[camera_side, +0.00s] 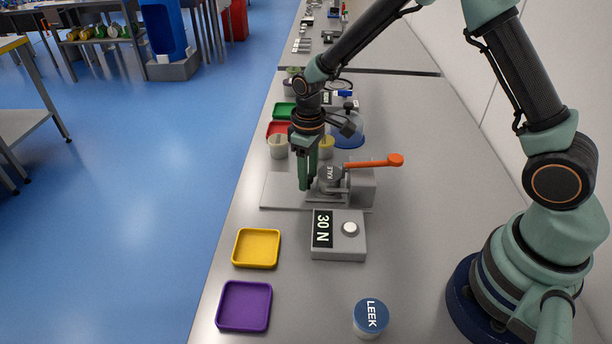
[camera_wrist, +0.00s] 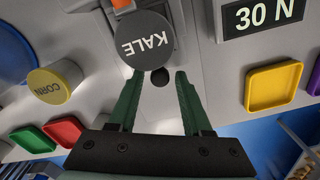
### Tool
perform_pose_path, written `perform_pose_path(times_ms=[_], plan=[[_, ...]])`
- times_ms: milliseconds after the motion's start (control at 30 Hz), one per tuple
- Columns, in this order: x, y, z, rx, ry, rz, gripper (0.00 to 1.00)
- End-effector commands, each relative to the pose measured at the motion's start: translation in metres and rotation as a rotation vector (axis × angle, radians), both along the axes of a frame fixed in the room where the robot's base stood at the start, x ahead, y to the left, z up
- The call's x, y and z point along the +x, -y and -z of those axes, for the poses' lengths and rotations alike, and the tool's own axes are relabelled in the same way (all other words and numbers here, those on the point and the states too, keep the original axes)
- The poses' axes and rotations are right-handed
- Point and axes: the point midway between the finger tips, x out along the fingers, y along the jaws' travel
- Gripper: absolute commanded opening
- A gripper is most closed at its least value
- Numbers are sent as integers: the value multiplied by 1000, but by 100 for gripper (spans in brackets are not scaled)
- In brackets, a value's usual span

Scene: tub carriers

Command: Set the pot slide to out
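A grey fixture has a flat base plate (camera_side: 278,192) and a block (camera_side: 362,186) with an orange-handled lever (camera_side: 374,162). A grey-lidded pot marked KALE (camera_side: 329,173) sits in it, close to the block. The KALE lid also shows in the wrist view (camera_wrist: 146,40). My gripper (camera_side: 304,186) points down just left of the pot in the side view. In the wrist view my gripper (camera_wrist: 158,78) has its fingers apart, with a small dark round spot (camera_wrist: 160,76) between the tips. I cannot tell whether that is a knob or a hole. The pot is beyond the fingertips.
A grey box with a 30 N display (camera_side: 322,229) and white knob stands in front. Yellow (camera_side: 256,248) and purple (camera_side: 244,306) trays and a LEEK pot (camera_side: 370,317) are nearer. A CORN pot (camera_wrist: 50,86) and red and green trays lie behind the fixture.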

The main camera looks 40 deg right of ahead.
Motion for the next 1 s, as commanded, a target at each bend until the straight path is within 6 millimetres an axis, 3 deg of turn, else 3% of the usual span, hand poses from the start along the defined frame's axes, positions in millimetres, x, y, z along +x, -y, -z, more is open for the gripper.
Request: perform_pose_path(times_ms=[33, 100, 1000], plan=[[0, 0, 0, 0, 0, 0, 26], [0, 0, 0, 0, 0, 0, 0], [0, 0, -1, 0, 0, 0, 0]])
